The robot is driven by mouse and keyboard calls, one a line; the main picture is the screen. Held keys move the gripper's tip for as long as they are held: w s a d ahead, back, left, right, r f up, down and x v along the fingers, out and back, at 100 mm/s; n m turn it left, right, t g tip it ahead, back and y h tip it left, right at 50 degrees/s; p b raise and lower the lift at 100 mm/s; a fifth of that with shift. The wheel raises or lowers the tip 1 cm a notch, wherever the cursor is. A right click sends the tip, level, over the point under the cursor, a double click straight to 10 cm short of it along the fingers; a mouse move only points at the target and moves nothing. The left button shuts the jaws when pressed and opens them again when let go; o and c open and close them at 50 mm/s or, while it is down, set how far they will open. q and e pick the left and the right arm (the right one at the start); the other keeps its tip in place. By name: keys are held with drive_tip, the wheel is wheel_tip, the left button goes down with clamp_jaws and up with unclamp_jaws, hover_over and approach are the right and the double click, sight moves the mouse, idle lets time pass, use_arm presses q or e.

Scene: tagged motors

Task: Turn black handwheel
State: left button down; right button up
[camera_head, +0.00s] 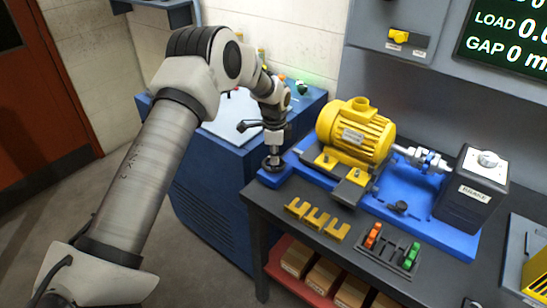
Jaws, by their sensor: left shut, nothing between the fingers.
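My left arm comes in from the left, and its gripper (272,151) points down, shut, with nothing visible between its fingers. Directly below the fingertips is a small dark round part that looks like the black handwheel (272,166), at the left end of the blue base plate (433,232). I cannot tell whether the fingertips touch it. A second small black knob (401,207) sits on the front of the base plate. The yellow motor (355,130) stands on the plate to the right of the gripper. My right gripper is not in view.
A shaft coupling (420,157) joins the motor to the black brake box (471,189). Yellow forked shims (317,219) and racks with red (373,235) and green (411,256) pieces lie along the bench's front. A blue cabinet (215,190) stands behind my arm. A display (507,38) hangs at upper right.

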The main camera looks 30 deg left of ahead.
use_arm(q)
drive_tip(key=shift+s+d+f+m, duration=0.1)
drive_tip(key=shift+s+f+m, duration=0.15)
drive_tip(key=shift+m, duration=0.75)
drive_tip(key=shift+s+d+f+m, duration=0.15)
drive_tip(key=shift+f+m, duration=0.15)
drive_tip(key=shift+m, duration=1.9)
drive_tip(key=c, duration=0.8)
unclamp_jaws()
drive_tip(key=o, duration=0.7)
drive_tip(key=shift+w+f, duration=0.1)
drive_tip(key=shift+w, duration=0.05)
drive_tip(key=shift+o, duration=0.5)
drive_tip(key=shift+w, duration=0.35)
drive_tip(key=shift+s+a+r, duration=0.1)
drive_tip(key=shift+s+r, duration=0.1)
drive_tip(key=shift+r, duration=0.05)
wheel_tip(320, 180, up, 12)
